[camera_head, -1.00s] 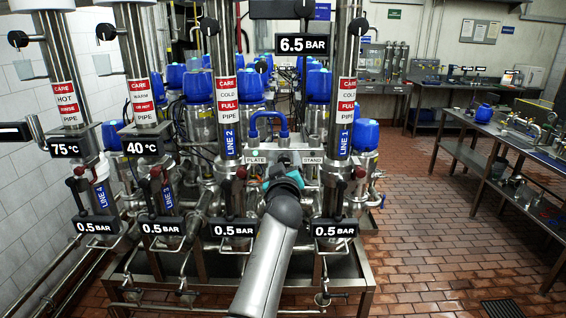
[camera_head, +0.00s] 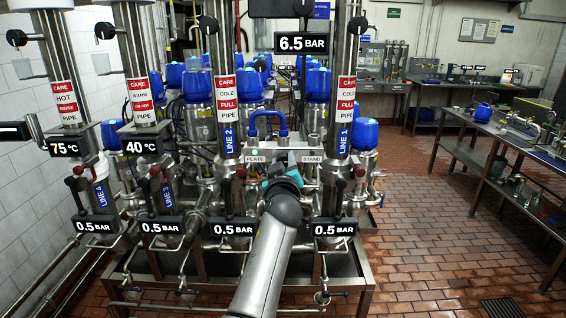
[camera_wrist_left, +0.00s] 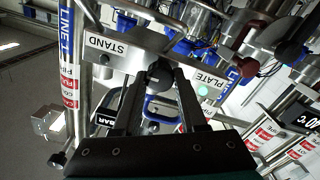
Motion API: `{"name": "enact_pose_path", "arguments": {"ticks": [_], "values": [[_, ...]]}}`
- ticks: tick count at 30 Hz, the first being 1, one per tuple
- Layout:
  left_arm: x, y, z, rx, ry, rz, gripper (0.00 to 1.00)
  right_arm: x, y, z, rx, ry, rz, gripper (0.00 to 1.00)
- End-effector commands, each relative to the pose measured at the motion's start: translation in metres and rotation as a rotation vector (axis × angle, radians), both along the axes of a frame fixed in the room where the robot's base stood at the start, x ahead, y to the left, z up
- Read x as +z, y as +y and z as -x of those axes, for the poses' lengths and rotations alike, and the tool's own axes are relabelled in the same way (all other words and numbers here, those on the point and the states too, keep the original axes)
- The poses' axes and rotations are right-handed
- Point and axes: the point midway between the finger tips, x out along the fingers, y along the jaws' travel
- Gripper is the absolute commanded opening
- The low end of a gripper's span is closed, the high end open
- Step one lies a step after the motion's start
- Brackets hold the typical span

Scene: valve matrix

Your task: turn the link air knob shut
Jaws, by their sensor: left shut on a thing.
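The link air knob (camera_wrist_left: 160,74) is a dark, round knob on a pale panel (camera_wrist_left: 134,47), between the STAND and PLATE labels. In the left wrist view my left gripper (camera_wrist_left: 160,84) has its two dark fingers closed around the knob. In the head view the same gripper (camera_head: 284,181), with teal on it, reaches the panel between the pipes of line 2 and line 1. The gripper hides the knob there, and its angle cannot be read. My right gripper is not in view.
A blue U-shaped handle (camera_head: 268,122) stands above the panel. Upright steel pipes marked LINE 2 (camera_head: 223,85) and LINE 1 (camera_head: 344,85) flank my arm. A pressure display (camera_head: 302,43) reads 6.5 BAR. A workbench (camera_head: 510,150) stands right, beyond open tiled floor.

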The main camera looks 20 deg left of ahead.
Motion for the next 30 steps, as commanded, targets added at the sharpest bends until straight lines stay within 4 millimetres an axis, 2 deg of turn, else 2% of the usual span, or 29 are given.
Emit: {"name": "enact_pose_path", "arguments": {"ticks": [11, 30], "values": [[0.001, -0.0002, -0.0003, -0.001, 0.046, -0.171, 0.0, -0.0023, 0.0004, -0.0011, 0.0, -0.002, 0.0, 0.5], [0.0023, -0.0019, -0.0008, 0.0, 0.212, -0.75, 0.0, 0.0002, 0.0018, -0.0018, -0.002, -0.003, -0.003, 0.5]]}}
